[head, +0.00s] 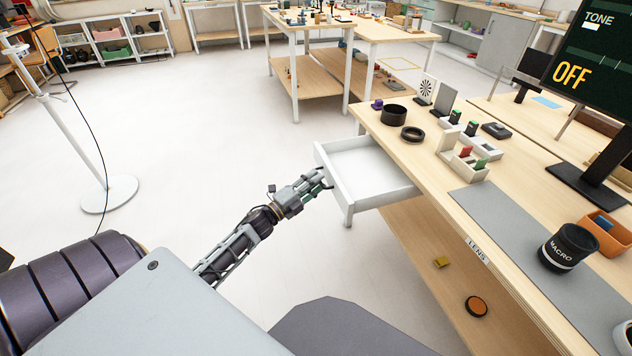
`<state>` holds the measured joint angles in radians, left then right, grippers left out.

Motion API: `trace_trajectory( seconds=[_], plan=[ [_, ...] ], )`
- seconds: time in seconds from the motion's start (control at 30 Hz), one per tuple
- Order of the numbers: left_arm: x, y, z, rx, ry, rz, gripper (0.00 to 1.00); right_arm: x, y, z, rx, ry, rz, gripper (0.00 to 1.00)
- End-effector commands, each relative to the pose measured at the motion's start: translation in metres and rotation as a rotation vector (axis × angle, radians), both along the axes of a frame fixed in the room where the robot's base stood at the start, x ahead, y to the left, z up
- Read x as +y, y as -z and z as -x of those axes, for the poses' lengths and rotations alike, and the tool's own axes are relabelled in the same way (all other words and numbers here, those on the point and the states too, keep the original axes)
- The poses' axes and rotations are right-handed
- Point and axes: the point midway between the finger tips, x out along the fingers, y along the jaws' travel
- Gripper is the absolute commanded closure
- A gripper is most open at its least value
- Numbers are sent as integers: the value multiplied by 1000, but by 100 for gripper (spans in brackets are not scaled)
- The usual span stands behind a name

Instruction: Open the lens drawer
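A white drawer (362,163) stands pulled well out from under the wooden table top, and its visible inside is empty. My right gripper is not in view.
The table top holds a black ring (412,133), a "MACRO" lens (568,247), an orange box (604,232) and a monitor reading "OFF" (590,75). A lower shelf (440,285) carries small items. A lamp stand (108,194) is at left. The floor left of the drawer is clear.

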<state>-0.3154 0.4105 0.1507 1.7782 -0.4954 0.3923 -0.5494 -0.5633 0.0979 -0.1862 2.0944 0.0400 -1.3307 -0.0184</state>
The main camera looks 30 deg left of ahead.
Motion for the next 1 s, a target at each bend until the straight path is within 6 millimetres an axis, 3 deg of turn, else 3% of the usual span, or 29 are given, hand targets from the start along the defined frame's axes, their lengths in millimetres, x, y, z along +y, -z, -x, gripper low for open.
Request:
trace_trajectory(
  seconds=[1.0],
  plan=[
    [24,17,91,3,-1,0,70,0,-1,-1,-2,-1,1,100]
  ],
)
